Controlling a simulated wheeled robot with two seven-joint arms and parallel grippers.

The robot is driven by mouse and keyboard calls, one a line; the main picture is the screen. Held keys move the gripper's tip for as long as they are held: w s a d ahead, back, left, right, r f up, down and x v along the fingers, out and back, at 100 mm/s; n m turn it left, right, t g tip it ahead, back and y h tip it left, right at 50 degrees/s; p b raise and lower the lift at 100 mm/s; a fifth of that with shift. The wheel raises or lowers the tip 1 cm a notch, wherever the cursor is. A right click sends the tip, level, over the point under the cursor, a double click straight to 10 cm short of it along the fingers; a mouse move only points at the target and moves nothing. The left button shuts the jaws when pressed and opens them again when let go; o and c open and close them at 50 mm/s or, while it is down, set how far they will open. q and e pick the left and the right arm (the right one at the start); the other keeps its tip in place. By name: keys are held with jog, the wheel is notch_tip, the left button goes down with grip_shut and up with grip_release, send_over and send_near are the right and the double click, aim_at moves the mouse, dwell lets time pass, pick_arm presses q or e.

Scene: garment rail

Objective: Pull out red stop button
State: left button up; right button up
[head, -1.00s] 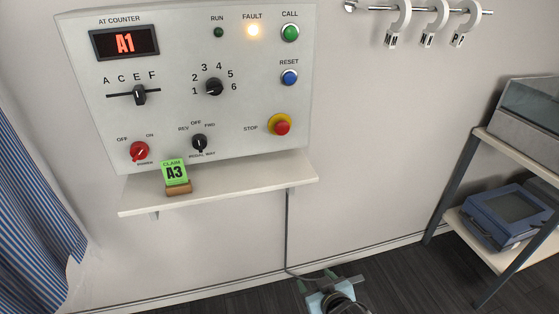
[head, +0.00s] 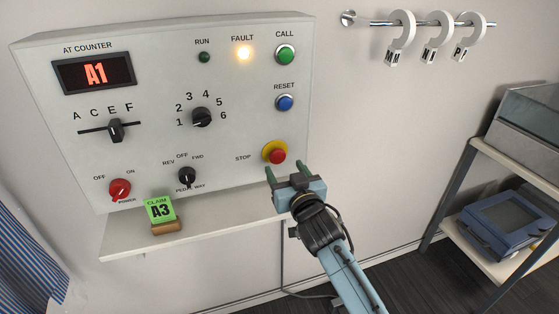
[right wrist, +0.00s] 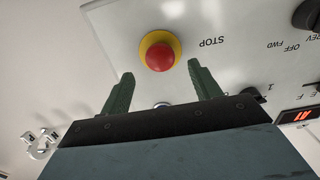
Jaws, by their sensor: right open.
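The red stop button (head: 277,156) sits on a yellow ring at the lower right of the grey control panel (head: 140,150), beside the word STOP. My right gripper (head: 285,170) is open and empty, with its green fingers just below the button in the head view. In the right wrist view the red button (right wrist: 160,56) lies beyond the fingertips, roughly centred between the two green fingers (right wrist: 158,82). The fingers look apart from it. The FAULT lamp (head: 244,53) glows amber. My left gripper is not in view.
The blue RESET button (head: 285,103) and green CALL button (head: 285,55) are above the stop button. A rack (head: 440,190) stands at right.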

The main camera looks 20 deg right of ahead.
aim_at(279, 159)
jog(key=shift+w+a, duration=0.1)
jog(key=shift+w, duration=2.5)
jog(key=shift+c, duration=0.3)
